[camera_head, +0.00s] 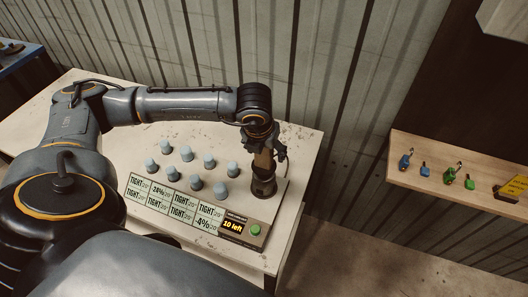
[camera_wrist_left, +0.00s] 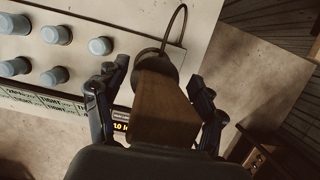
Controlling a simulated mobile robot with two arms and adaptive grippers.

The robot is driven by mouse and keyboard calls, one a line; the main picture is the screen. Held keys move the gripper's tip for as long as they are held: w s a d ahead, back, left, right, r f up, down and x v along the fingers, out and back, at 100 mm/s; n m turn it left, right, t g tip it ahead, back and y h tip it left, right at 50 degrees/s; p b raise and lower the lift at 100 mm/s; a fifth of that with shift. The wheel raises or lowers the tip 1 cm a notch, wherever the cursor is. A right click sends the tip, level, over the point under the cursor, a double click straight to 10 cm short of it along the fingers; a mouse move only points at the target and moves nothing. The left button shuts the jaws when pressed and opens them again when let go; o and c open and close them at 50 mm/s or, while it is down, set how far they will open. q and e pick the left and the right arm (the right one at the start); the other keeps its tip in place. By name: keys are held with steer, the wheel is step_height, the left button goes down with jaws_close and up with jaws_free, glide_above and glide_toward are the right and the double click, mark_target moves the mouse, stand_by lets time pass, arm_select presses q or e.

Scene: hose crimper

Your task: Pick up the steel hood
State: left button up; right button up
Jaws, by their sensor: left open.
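A brown, boxy upright piece, which I take for the steel hood (camera_head: 264,163), stands over a dark round base (camera_head: 263,186) at the right end of the console on the table. In the left wrist view the hood (camera_wrist_left: 163,108) fills the space between the fingers, with the dark base and a thin cable beyond it. My left gripper (camera_head: 265,150) is above and around the hood's upper part. In the left wrist view the left gripper (camera_wrist_left: 158,76) is open, one finger on each side of the hood. Contact cannot be told. My right gripper is out of view.
Several blue-grey caps (camera_head: 208,160) stand in rows on the console, left of the hood. Label tiles (camera_head: 160,193), a lit display (camera_head: 233,226) and a green button (camera_head: 255,229) lie in front. A wooden shelf (camera_head: 440,180) with small coloured parts is at right. A corrugated wall is behind.

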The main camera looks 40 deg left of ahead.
arm_select(q)
jaws_close()
steer(key=shift+r, duration=0.1)
steer(key=shift+r, duration=0.1)
stand_by(0.3)
